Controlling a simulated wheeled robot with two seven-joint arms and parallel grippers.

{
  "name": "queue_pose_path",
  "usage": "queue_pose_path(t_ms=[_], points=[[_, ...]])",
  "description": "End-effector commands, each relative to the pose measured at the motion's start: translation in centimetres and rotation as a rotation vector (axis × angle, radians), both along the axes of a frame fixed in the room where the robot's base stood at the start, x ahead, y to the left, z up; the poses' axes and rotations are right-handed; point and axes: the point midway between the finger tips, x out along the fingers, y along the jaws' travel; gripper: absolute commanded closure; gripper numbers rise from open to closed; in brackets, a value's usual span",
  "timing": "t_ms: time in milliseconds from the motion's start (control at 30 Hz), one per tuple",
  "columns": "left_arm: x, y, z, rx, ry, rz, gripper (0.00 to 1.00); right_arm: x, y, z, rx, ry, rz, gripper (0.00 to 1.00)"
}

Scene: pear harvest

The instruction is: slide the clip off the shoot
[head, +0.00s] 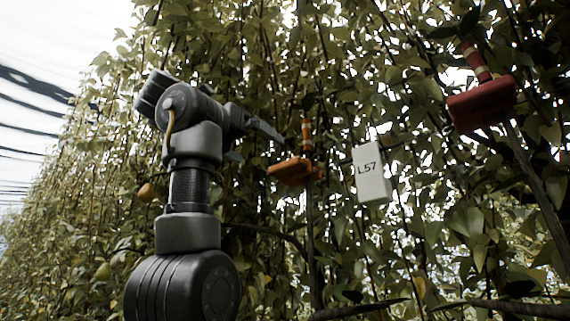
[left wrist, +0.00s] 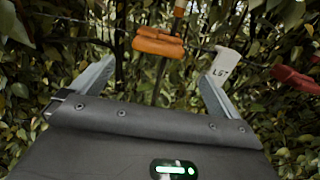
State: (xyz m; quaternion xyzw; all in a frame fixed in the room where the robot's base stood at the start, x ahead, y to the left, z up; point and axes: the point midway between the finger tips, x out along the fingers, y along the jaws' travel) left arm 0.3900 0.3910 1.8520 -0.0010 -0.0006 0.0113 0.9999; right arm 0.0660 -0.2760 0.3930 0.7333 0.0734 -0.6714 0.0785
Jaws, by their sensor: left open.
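An orange clip (head: 293,171) sits around a thin upright shoot (head: 311,240) in the middle of the head view, with an orange-banded piece rising above it. In the left wrist view the orange clip (left wrist: 158,42) shows ahead, beyond the two fingertips and roughly between them. A red clip (head: 482,103) sits on another shoot at the upper right; it also shows in the left wrist view (left wrist: 296,82) at the right edge. My left gripper (head: 268,131) is open and empty, its fingers pointing toward the orange clip, apart from it. My right gripper is not in view.
A white tag marked L57 (head: 371,175) hangs just right of the orange clip, and shows near the right fingertip in the left wrist view (left wrist: 228,66). Dense leaves and thin branches surround everything. A pear (head: 146,192) hangs left of my arm.

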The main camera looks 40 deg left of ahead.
Motion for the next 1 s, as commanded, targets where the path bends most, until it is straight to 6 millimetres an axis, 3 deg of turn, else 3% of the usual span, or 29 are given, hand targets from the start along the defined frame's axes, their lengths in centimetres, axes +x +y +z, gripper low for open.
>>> queue_pose_path(t_ms=[500, 700, 1000], points=[[8.9, 0.1, 0.4, 0.003, 0.003, -0.002, 0.0, 0.2, 0.0, 4.9, 0.001, -0.003, 0.001, 0.64], [10.2, 0.1, 0.1, 0.003, 0.001, -0.001, 0.0, 0.3, 0.0, 5.4, 0.001, -0.004, 0.0, 0.64], [10.4, 0.1, 0.0, 0.003, 0.001, -0.001, 0.01, 0.3, 0.1, 5.3, 0.001, -0.004, 0.0, 0.64]])
